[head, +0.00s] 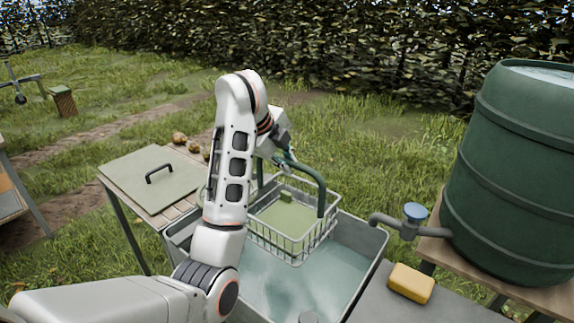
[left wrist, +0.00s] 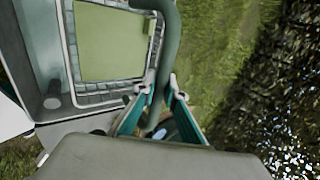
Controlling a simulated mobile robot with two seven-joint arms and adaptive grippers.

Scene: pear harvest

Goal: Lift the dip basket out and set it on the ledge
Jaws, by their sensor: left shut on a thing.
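The dip basket (head: 297,250) is a pale wire basket with a green floor and a dark green arched handle (head: 322,195). It is at the back part of the grey wash tub (head: 368,270), and its wire sides show above the pale water. My left gripper (head: 281,160) is shut on the handle. In the left wrist view the handle (left wrist: 168,30) runs between the fingers (left wrist: 160,95), with the basket (left wrist: 72,62) beyond. Whether the basket's bottom touches the water is unclear. A flat grey ledge (head: 365,305) lies right of the tub.
A yellow sponge (head: 411,283) lies on the grey ledge. A green barrel (head: 515,170) with a tap (head: 410,226) stands at the right, its spout reaching over the tub edge. A green lid (head: 150,180) with a black handle covers part of the slatted left table, with several pears (head: 193,146) behind.

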